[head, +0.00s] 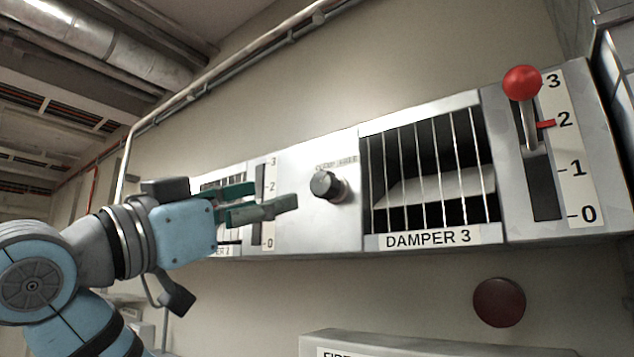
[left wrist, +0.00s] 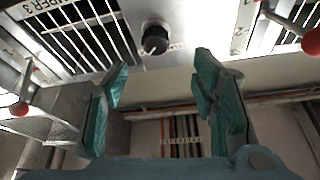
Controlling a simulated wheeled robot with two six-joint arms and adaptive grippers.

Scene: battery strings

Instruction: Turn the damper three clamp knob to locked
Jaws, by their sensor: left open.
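The clamp knob (head: 328,187) is a dark round knob on the pale panel just left of the grille labelled DAMPER 3 (head: 428,238). A small label (head: 337,163) above it is too blurred to read with certainty. The knob (left wrist: 154,38) also shows in the left wrist view, beyond the fingertips, with a pale pointer mark. My left gripper (head: 276,197) is open and empty, left of the knob and apart from it. In the left wrist view its green-padded fingers (left wrist: 163,75) are spread wide with the knob above the gap. My right gripper is not in view.
A lever with a red ball (head: 522,83) stands high in its slot, right of the grille, beside a 0-to-3 scale (head: 570,150). Another red-ball lever (left wrist: 312,42) shows at the right in the wrist view. A grey box (head: 430,345) is below; a dark red disc (head: 499,302) is on the wall.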

